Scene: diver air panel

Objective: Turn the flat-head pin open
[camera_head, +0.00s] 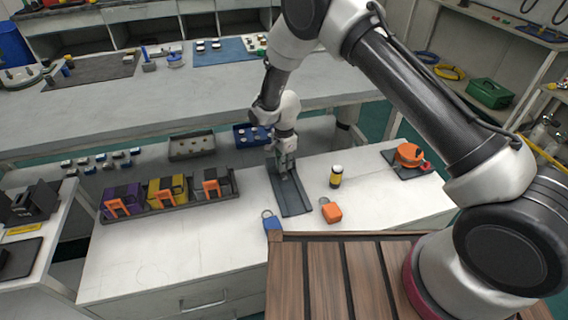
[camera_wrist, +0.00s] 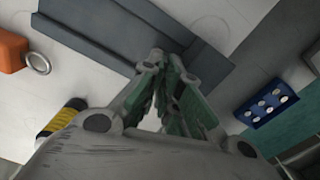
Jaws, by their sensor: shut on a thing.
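My gripper (camera_head: 285,170) is over the dark grey panel (camera_head: 293,202) on the white bench, with its fingers pointing down at the panel's far part. In the wrist view the green-padded fingers (camera_wrist: 172,85) come close together in front of the grey panel (camera_wrist: 95,22). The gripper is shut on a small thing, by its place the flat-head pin. The fingers hide the pin in both views, so its turn angle cannot be told.
A yellow-and-black can (camera_head: 336,176) and an orange tag (camera_head: 331,212) with a ring stand right of the panel. A blue tag (camera_head: 272,223) lies at its near left. An orange valve (camera_head: 408,154) sits far right.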

